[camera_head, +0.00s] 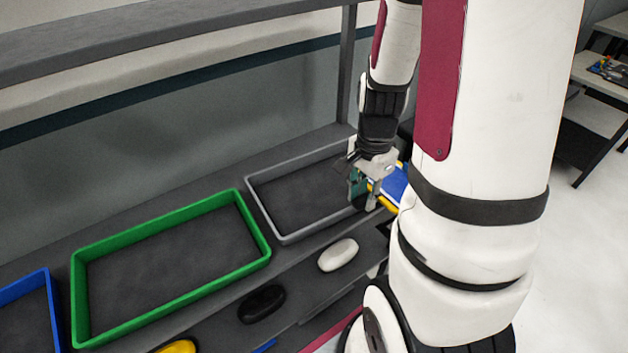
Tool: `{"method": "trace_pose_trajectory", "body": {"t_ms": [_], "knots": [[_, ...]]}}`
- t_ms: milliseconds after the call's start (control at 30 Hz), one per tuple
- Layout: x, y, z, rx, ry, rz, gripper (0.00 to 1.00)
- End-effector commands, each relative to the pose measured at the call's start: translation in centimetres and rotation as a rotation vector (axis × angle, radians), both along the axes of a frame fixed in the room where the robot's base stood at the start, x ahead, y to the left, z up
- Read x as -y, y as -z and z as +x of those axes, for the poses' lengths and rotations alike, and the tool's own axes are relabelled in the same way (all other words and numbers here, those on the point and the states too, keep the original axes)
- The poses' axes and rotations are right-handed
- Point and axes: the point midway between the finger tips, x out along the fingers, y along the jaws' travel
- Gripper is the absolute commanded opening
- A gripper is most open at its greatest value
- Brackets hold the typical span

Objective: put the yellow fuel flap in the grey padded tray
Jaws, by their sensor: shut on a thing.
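My gripper (364,187) is at the right end of the grey tray (285,239), by its right wall. It is shut on a piece at its fingers, largely hidden by the fingers and my arm. A blue piece with yellow edges (393,186) shows just right of the fingers, partly behind my arm. It seems to be the held piece; I cannot tell for sure whether it is the yellow fuel flap. The visible floor of the grey tray is dark and empty. A rounded yellow piece (177,347) is cut off at the bottom edge.
A green tray (165,223) stands left of the grey one and looks empty. A blue tray (30,280) is cut off at the far left. A white rounded piece (338,255) and a black one (262,304) lie in front of the trays. A grey post rises behind the grey tray.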

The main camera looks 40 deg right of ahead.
Motion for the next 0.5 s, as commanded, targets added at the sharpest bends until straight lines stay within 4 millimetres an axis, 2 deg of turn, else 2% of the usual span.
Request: {"method": "trace_pose_trajectory", "body": {"t_ms": [300, 500], "knots": [[-3.3, 0.7, 7.1, 0.0, -0.008, 0.0, 0.0], [-5.0, 1.1, 10.9, 0.0, -0.006, 0.0, 0.0]]}}
